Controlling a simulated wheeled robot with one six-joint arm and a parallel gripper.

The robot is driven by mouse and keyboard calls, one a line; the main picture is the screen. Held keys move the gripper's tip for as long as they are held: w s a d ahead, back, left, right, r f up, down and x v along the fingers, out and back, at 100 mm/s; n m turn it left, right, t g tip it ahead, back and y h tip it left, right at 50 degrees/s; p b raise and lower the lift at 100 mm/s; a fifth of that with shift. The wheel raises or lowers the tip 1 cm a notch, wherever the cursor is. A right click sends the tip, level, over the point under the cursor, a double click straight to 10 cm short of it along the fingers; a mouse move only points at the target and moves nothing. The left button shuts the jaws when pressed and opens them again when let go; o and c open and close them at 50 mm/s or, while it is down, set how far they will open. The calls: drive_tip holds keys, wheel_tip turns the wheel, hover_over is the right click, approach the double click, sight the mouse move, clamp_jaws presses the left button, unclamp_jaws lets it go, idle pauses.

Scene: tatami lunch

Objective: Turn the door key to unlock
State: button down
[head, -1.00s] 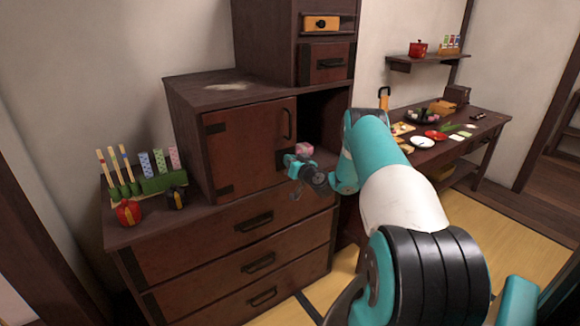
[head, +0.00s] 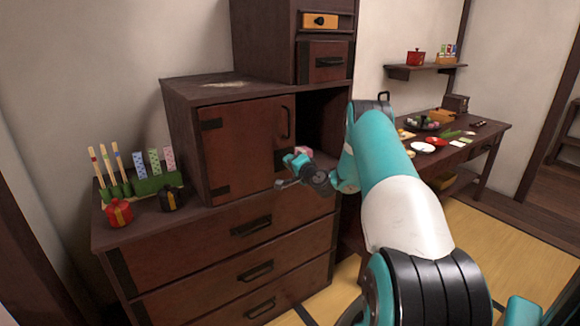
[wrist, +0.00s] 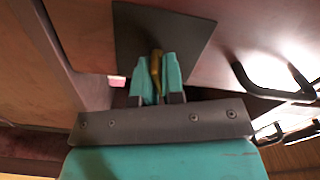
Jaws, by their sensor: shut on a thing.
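My gripper (wrist: 160,78) is shut on a brass key (wrist: 155,66), which shows between its teal fingers in the wrist view. The key stands against a dark square plate (wrist: 190,35) on the reddish-brown cabinet door (head: 245,145). Its tip and the keyhole are hidden. In the head view my gripper (head: 290,160) is at the door's right edge, and part of the dark plate (head: 280,158) shows beside it. The key is too small or covered to see there. The door looks closed over the left part of the cabinet.
A dark handle (head: 287,122) is above my gripper on the door. An open dark compartment (head: 320,125) is to the right, with a pink item (head: 305,150) near my gripper. A green stand (head: 155,184) and a red pot (head: 117,213) are on the left of the chest top.

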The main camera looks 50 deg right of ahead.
drive_tip(key=shift+f+m+b, duration=0.15)
drive_tip(key=shift+m+b, duration=0.25)
drive_tip(key=shift+m, duration=1.7)
drive_tip(key=c, duration=1.3)
unclamp_jaws()
drive_tip(key=shift+s, duration=0.1)
drive_tip(key=b+v, duration=1.3)
drive_tip(key=v, duration=0.4)
drive_tip(key=shift+s+d+f+b, duration=0.1)
drive_tip(key=shift+s+b, duration=0.05)
drive_tip(key=shift+b, duration=0.2)
